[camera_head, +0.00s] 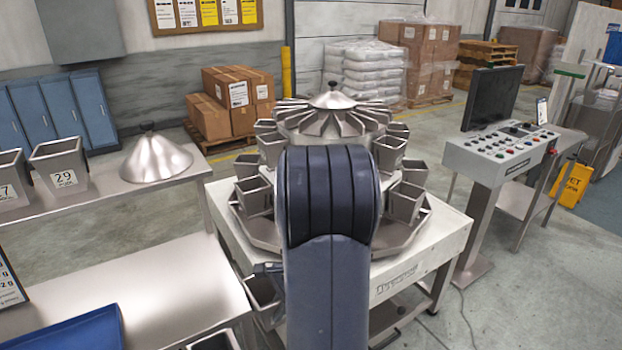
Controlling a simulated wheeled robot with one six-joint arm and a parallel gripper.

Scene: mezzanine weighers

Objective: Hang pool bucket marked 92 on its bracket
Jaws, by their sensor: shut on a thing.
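My arm stands in the middle of the view and hides much of the weigher behind it. A dark part of my gripper (268,268) shows at the arm's left side. It is shut on a steel bucket (262,298), partly hidden by the arm, beside the weigher table's left edge. No number is readable on it, so I cannot tell if it is bucket 92. The round multihead weigher (334,122) carries several steel buckets around its sides, one at the right (404,203) and one at the left (254,193). The bracket for bucket 92 cannot be made out.
A steel shelf (120,205) at left holds bucket 29 (60,165), another bucket and a cone lid (155,158). Below are a steel table (165,280) and a blue tray (75,333). A control console (500,145) stands right of the weigher table (425,258).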

